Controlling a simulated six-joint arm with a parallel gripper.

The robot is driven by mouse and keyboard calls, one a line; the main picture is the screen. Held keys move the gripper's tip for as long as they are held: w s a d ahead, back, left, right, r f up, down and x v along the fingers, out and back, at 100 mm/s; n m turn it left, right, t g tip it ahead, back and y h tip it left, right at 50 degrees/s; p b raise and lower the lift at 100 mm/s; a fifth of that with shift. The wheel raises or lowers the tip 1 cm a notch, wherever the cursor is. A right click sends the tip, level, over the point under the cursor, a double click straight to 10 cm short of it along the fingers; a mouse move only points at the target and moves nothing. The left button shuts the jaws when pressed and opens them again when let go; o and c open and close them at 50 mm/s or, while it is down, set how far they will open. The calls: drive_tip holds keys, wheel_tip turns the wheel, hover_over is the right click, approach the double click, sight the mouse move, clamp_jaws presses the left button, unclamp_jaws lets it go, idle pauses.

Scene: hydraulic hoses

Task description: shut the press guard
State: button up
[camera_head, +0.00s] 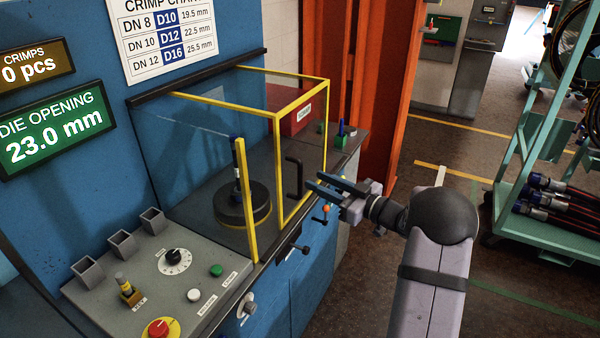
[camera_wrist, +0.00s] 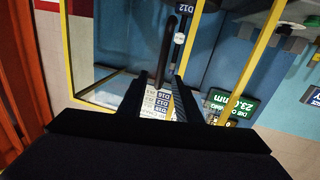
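The press guard (camera_head: 277,165) is a clear box with a yellow frame on the blue press. Its framed front panel stands at the right part of the press front. A gap shows between its left upright and a separate yellow post (camera_head: 246,200). The guard's black bar handle (camera_head: 294,178) is on the front panel; in the wrist view the handle (camera_wrist: 167,50) lies ahead of the fingertips. My gripper (camera_head: 318,187) is open and empty, just right of the handle and apparently not touching it. In the wrist view its two dark fingers (camera_wrist: 160,86) are spread.
A round black die (camera_head: 242,204) with an upright blue-topped piece is behind the post. A control panel (camera_head: 150,295) with a red button is at front left. An orange column (camera_head: 385,80) stands behind, and a green hose cart (camera_head: 545,225) at right. Floor is clear between.

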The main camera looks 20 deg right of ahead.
drive_tip(key=p, duration=0.3)
hover_over(300, 194)
drive_tip(key=shift+w+d+r, duration=0.1)
drive_tip(key=shift+w+r, duration=0.05)
drive_tip(key=shift+w, duration=0.25)
drive_tip(key=shift+c, duration=0.7)
clamp_jaws()
